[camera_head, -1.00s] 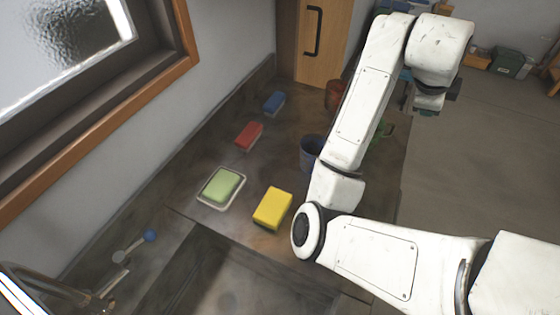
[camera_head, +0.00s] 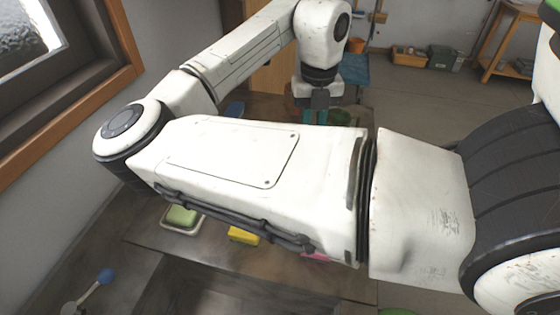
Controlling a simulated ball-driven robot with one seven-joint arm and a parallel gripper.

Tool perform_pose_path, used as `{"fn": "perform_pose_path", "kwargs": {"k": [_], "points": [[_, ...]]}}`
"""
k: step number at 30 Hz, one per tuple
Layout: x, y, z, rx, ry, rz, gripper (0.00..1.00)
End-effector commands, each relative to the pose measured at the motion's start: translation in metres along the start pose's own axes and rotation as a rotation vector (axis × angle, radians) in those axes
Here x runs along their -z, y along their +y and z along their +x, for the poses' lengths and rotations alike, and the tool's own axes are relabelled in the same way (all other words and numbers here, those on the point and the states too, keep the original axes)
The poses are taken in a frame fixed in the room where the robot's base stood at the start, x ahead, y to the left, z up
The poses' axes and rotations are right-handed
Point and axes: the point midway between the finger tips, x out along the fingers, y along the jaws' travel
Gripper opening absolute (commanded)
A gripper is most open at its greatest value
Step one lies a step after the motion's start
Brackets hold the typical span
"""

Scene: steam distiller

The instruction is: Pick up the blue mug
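The blue mug is not visible now; my own arm crosses the middle of the view and covers much of the counter. My gripper (camera_head: 316,117) points down over the far right part of the counter, beside a green item (camera_head: 340,117). Its fingertips are small and partly hidden by my forearm, so I cannot tell whether they are open or shut, or whether anything is between them.
A reddish-brown pot (camera_head: 290,102) shows partly behind my gripper. A green sponge in a dish (camera_head: 181,217), a yellow sponge (camera_head: 243,236) and a pink item (camera_head: 317,257) lie nearer. The window wall bounds the left.

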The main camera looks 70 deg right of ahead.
Motion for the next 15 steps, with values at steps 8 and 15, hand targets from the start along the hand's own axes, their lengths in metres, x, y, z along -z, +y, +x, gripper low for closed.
{"fn": "perform_pose_path", "kwargs": {"k": [8,15], "points": [[-0.001,0.0,0.027,0.001,-0.002,-0.002,0.22],[-0.001,-0.001,0.057,0.002,0.0,-0.004,0.22]]}}
